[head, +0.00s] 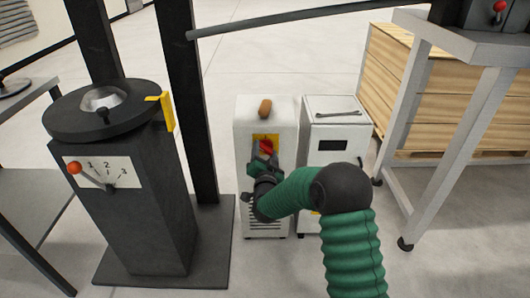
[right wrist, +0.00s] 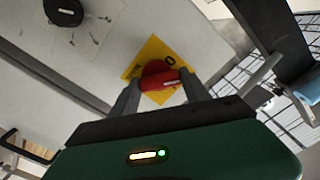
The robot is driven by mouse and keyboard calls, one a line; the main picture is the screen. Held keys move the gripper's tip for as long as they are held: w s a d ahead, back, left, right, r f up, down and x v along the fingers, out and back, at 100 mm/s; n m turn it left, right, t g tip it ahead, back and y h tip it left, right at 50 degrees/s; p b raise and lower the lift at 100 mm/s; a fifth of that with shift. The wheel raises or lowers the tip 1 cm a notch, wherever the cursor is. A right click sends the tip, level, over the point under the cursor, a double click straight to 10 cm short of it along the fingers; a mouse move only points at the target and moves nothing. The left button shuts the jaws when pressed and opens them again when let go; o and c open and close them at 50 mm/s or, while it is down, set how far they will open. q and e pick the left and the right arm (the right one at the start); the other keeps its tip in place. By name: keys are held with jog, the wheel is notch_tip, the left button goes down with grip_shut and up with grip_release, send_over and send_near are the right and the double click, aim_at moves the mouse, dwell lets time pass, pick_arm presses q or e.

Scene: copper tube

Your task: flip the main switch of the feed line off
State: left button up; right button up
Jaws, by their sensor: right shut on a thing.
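The main switch is a red rotary knob (head: 266,146) on a yellow plate (head: 257,139), on the front of a white cabinet (head: 248,118). In the right wrist view the red knob (right wrist: 160,77) sits on the yellow plate (right wrist: 150,52) with a "0" mark beside it. The knob's bar lies across the picture, with a pale line near its right end. My right gripper (head: 264,158) reaches the cabinet front. Its fingers (right wrist: 157,95) are shut on the knob, one on each side. The gripper hides part of the knob and plate. My left gripper is not in view.
A second white cabinet (head: 337,148) with a wrench (head: 338,113) on top stands close on the right. A black machine (head: 130,205) with a red-knobbed lever (head: 75,168) stands left. A grey bench (head: 480,45) and wooden crate (head: 450,95) are at right.

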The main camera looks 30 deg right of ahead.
jog(key=n+p, duration=0.3)
jog(key=shift+r, duration=0.1)
jog(key=n+p, duration=0.2)
jog(key=n, duration=0.1)
jog(key=shift+f+n+p, duration=0.2)
jog(key=shift+n+p, duration=0.15)
jog(key=shift+n, duration=0.25)
jog(key=o, duration=1.4)
